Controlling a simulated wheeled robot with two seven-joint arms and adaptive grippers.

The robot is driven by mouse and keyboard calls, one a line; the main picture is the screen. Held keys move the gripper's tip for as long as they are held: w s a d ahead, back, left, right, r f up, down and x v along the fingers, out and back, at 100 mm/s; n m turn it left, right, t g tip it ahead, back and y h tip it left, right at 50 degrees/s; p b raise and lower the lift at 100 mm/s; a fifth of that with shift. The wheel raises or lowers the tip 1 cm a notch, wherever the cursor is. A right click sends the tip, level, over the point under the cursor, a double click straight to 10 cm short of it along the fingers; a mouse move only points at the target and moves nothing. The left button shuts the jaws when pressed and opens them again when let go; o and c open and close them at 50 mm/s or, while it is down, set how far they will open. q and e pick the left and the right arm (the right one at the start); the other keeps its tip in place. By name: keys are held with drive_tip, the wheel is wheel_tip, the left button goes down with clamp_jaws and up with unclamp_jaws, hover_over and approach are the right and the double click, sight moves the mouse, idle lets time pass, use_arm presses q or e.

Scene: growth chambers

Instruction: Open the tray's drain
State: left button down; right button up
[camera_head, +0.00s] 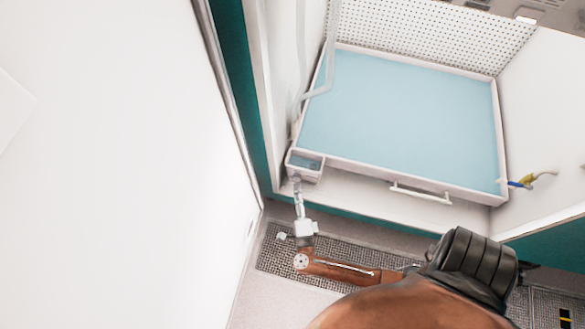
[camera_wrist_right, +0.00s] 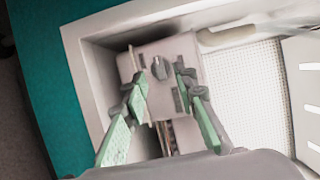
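The tray (camera_head: 405,181) is a wide pale tray with light blue inside, set in the open chamber. A small box (camera_head: 304,172) sits at its front left corner. In the wrist view a pale box (camera_wrist_right: 133,68) bears a dark knob (camera_wrist_right: 161,68), seemingly the drain control. My right gripper (camera_head: 297,186) reaches up from below to the small box. Its green-tinted fingers (camera_wrist_right: 160,82) are open, one on each side of the knob, with visible gaps. Whether the knob is turned cannot be told. My left gripper is not in view.
The chamber's teal front edge (camera_head: 243,110) and a white panel (camera_head: 110,160) lie left of the tray. A pale tube (camera_head: 331,55) runs down the chamber's left side. A handle (camera_head: 420,194) is on the tray's front. A yellow and blue connector (camera_head: 522,182) hangs at right.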

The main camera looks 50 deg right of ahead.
sight(296, 182)
drive_tip(key=shift+b+x, duration=0.45)
drive_tip(key=shift+x, duration=1.15)
drive_tip(key=shift+c, duration=0.6)
clamp_jaws()
